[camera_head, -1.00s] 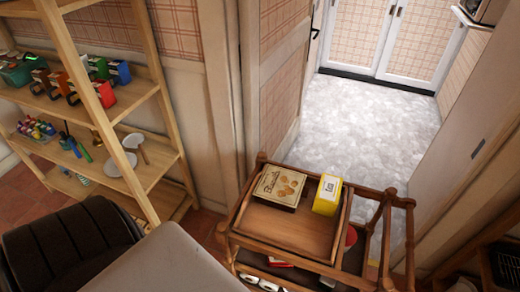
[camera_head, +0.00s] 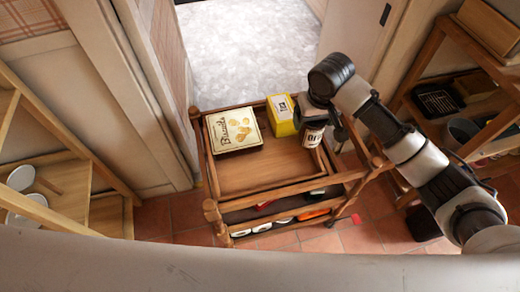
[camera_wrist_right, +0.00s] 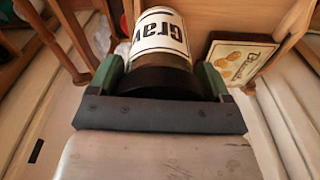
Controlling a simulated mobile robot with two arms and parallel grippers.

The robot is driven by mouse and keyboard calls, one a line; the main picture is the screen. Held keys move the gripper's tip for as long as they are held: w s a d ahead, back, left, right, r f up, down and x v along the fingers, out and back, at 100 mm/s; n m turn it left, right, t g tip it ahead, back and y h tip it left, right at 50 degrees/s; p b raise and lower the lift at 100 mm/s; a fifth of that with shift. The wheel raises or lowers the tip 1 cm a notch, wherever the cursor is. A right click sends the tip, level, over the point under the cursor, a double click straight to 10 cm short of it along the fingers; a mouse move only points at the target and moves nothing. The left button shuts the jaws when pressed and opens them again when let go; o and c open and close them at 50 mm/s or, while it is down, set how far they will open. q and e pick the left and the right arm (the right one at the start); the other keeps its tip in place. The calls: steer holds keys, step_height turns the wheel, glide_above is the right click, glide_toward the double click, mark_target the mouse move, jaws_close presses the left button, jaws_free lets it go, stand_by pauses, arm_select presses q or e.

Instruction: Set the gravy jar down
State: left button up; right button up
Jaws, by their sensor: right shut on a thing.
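The gravy jar (camera_head: 313,135), dark with a white label, is upright at the right side of the wooden cart's top tray (camera_head: 262,183). Its label also shows in the right wrist view (camera_wrist_right: 160,36). My right gripper (camera_head: 314,106) is shut on the jar's upper part, from above. Green finger pads sit on either side of the jar in the wrist view. I cannot tell whether the jar's base touches the tray. My left gripper is not in view.
A yellow box (camera_head: 283,115) stands just left of the jar, and a biscuits box (camera_head: 232,130) lies further left. The front of the tray is bare. Shelves with a dark basket (camera_head: 437,99) stand to the right, wooden shelves (camera_head: 108,212) to the left.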

steer(key=shift+w+a+r, duration=0.25)
steer(key=shift+w+r, duration=0.05)
steer(key=shift+w, duration=0.05)
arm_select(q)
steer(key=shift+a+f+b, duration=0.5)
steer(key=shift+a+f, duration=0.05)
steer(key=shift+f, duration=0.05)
arm_select(e)
steer(key=shift+s+a+f, duration=0.75)
steer(key=shift+a+f, duration=1.05)
steer(key=shift+s+a+f, duration=0.8)
steer(key=shift+a+f, duration=0.95)
steer(key=shift+s+a+f, duration=0.75)
steer(key=shift+a+f, duration=1.05)
steer(key=o, duration=1.1)
steer(key=shift+f, duration=0.15)
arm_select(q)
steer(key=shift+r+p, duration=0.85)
arm_select(e)
step_height(320, 180, up, 12)
steer(key=s, duration=0.1)
steer(key=shift+s+d, duration=0.2)
steer(key=shift+s, duration=0.05)
